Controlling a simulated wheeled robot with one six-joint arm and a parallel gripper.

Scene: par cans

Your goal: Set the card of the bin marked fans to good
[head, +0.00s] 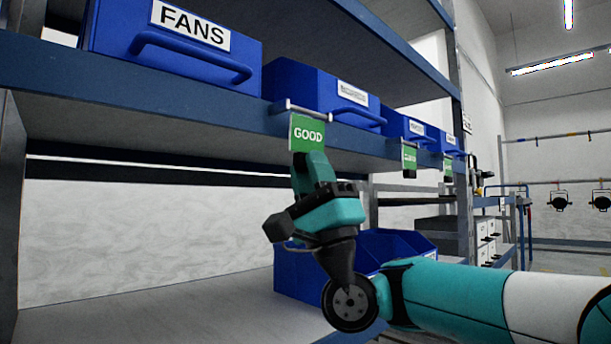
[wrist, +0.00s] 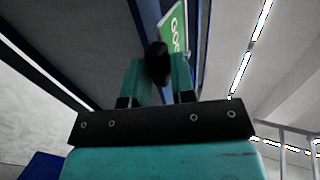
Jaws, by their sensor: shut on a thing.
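The bin marked FANS (head: 110,45) is a blue bin with a front handle on the upper shelf at the top left. A green card reading GOOD (head: 308,133) hangs from a short light rail (head: 330,113) at the shelf's front edge, right of the FANS bin's front. It also shows in the wrist view (wrist: 172,30), partly hidden. My gripper (head: 308,158) is just below the card, pointing up. In the wrist view my gripper (wrist: 158,85) is shut on a dark tab (wrist: 157,62) at the card's lower edge.
Another blue bin (head: 290,88) stands right of FANS, its label too blurred to read. Farther bins have green cards (head: 409,157) below them. The blue shelf edge (head: 200,118) runs just above my gripper. A blue open bin (head: 400,245) stands lower, behind my arm.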

